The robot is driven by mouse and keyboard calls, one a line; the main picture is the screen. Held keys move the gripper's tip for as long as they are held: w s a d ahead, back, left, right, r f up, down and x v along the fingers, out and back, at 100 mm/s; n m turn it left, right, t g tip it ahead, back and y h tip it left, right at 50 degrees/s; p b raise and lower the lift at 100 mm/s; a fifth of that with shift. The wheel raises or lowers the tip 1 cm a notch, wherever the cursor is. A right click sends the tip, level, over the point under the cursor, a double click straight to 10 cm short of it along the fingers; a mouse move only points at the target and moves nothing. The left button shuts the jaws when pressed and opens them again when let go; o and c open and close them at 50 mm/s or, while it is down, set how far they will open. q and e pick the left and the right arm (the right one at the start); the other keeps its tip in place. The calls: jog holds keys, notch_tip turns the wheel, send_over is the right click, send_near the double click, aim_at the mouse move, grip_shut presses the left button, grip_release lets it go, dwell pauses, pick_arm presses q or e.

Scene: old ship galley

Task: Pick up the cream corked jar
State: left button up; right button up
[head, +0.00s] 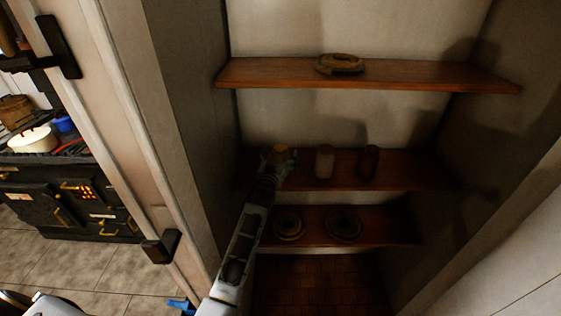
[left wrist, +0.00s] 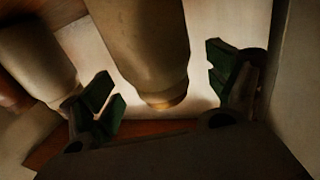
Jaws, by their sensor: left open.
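The cream corked jar (head: 278,149) stands at the left end of the middle cupboard shelf, with its tan cork top showing above my gripper. My left gripper (head: 277,167) is open at this jar and hides most of its body in the head view. In the left wrist view the jar (left wrist: 146,45) hangs into the picture between the two spread dark green finger pads, its cork end pointing down. Gaps show between the jar and both pads. My right gripper is not in view.
A pale jar (head: 324,162) and a dark brown jar (head: 369,163) stand to the right on the middle shelf (head: 415,175). The upper shelf holds a coiled brown object (head: 340,64); the lower shelf holds two round items (head: 289,226). The cupboard's left wall (head: 190,100) is close to my arm.

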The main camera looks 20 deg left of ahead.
pick_arm(q)
jog(key=shift+w, duration=0.7)
jog(key=shift+c, duration=0.4)
jog(key=c, duration=1.4)
jog(key=shift+c, duration=0.5)
jog(key=shift+r, duration=0.1)
jog(key=shift+r+b, duration=0.85)
jog(key=shift+r, duration=4.15)
